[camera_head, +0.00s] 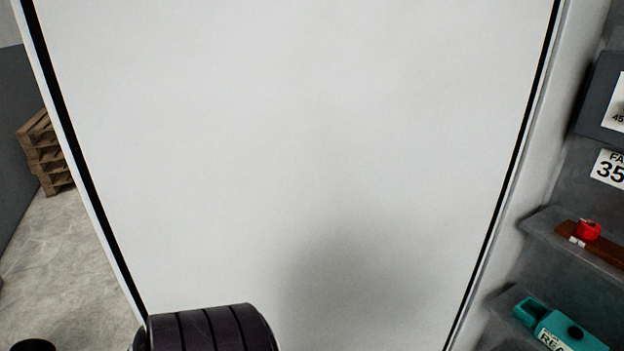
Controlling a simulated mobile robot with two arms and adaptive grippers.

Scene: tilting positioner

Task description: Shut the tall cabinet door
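The tall cabinet door (300,140) is a large white panel that fills most of the head view. Black strips run down its left and right sides, like a seal on an inner face. It stands open, with the cabinet's grey shelves (560,232) exposed beyond its right edge. A dark ribbed rounded part (212,330) shows in front of the door's lower left; it looks like a link of my arm. Whether it touches the door cannot be told. Neither gripper is in view. The door's top and bottom are out of the picture.
The shelves hold a red object (588,230) and a teal device (560,325); a number label (611,169) is above. Stacked wooden pallets (50,155) stand at the far left. The grey floor (65,265) left of the door is mostly clear.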

